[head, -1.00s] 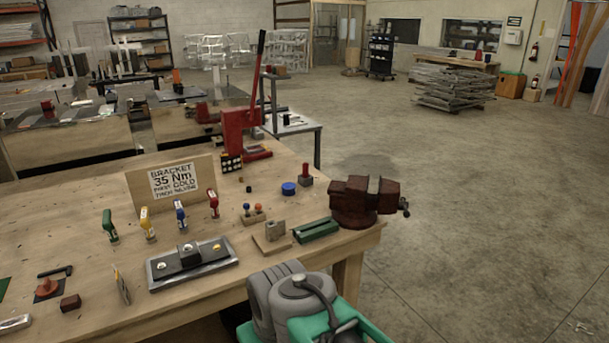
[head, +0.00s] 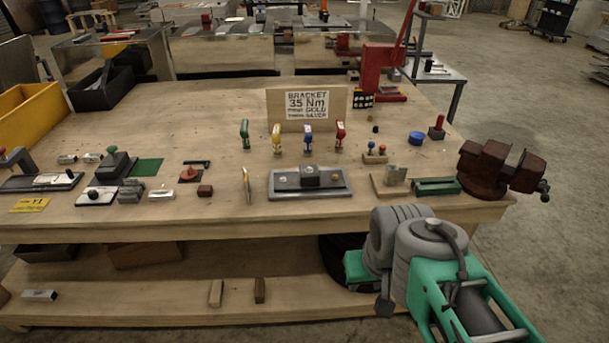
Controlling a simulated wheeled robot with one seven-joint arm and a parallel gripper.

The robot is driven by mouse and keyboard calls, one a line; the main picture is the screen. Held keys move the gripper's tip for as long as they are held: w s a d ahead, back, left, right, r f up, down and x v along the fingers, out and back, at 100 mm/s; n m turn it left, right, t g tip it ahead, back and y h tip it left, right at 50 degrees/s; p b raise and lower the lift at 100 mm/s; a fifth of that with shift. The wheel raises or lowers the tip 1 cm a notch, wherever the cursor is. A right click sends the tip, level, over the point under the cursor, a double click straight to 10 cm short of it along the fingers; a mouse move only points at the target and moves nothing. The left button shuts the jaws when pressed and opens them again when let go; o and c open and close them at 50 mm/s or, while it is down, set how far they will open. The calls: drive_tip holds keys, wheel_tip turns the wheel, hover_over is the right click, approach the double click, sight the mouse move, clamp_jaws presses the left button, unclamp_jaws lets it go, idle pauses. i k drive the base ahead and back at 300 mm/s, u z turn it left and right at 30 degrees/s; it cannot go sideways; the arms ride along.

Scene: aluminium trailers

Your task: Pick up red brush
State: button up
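A red upright handled piece (head: 339,136) stands on the wooden workbench, at the right end of a row with a green (head: 245,134), a yellow (head: 277,138) and a blue one (head: 308,138). It is the likeliest red brush, but its shape is too small to be sure. A sign board (head: 270,104) reading "BRACKET 35 Nm" stands behind the row. My grey and green arm is folded at the lower right, in front of the bench. My gripper cannot be made out in the head view.
In front of the row lies a metal plate fixture (head: 290,192). A dark red vise (head: 485,168) sits at the bench's right corner, and a red press (head: 376,75) stands behind. A yellow bin (head: 27,112) is at the left. The bench's front edge (head: 200,225) faces me.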

sight(439, 124)
drive_tip(key=u, duration=3.75)
drive_tip(key=k, duration=2.2)
drive_tip(key=z, duration=1.65)
drive_tip(key=i, duration=0.5)
